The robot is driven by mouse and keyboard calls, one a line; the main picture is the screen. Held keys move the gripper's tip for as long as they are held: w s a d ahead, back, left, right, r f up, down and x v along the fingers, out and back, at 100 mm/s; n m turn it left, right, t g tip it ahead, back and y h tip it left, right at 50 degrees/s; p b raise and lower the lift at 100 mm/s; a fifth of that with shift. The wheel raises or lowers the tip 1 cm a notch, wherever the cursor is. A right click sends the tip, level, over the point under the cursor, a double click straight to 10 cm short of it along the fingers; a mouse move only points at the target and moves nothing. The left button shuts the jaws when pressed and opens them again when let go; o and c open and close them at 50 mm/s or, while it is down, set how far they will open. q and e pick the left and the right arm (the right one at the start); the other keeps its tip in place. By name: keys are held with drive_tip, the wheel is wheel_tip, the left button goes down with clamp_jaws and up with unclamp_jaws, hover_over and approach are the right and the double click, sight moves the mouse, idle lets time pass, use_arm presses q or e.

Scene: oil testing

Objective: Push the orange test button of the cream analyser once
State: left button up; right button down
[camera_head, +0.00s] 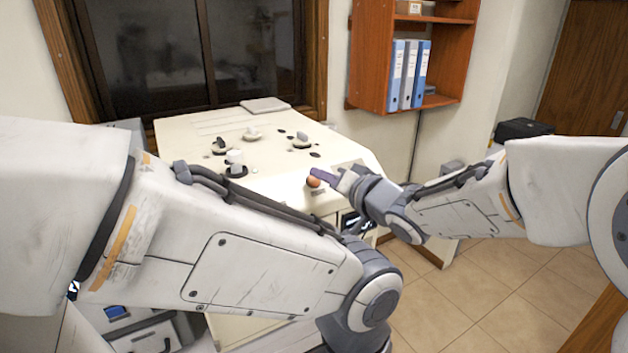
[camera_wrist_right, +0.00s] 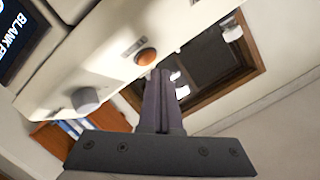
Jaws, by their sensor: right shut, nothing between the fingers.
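The cream analyser (camera_head: 285,165) stands below the window in the head view. Its orange test button (camera_head: 313,182) is on the front edge of the top, and it also shows in the right wrist view (camera_wrist_right: 146,57). My right gripper (camera_head: 318,172) is shut and empty, with its fingertips close beside the button. In the right wrist view the shut fingers (camera_wrist_right: 158,75) end just below the button in the picture. I cannot tell whether they touch it. My left arm crosses the lower left, and its gripper is not visible.
Several small fittings (camera_head: 250,134) stand on the analyser's top. A grey knob (camera_wrist_right: 85,99) and a dark screen (camera_wrist_right: 22,35) are on its front. A wooden shelf (camera_head: 447,65) with blue binders (camera_head: 408,75) hangs on the wall. Tiled floor (camera_head: 490,290) lies clear at the right.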

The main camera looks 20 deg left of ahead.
idle(0.4)
drive_tip(key=shift+w+a+f, duration=0.15)
drive_tip(key=shift+f, duration=0.2)
drive_tip(key=shift+w+a+f, duration=0.15)
drive_tip(key=shift+a+f, duration=0.05)
drive_tip(key=shift+f, duration=0.15)
idle(0.6)
idle(0.4)
drive_tip(key=shift+s+d+r+p, duration=0.3)
drive_tip(key=shift+d+r+p, duration=0.15)
drive_tip(key=shift+r, duration=0.25)
drive_tip(key=r+p, duration=0.1)
drive_tip(key=s+d+r+p, duration=0.1)
drive_tip(key=d+r+p, duration=0.1)
drive_tip(key=r, duration=0.1)
drive_tip(key=shift+s+p, duration=0.35)
drive_tip(key=shift+s, duration=0.05)
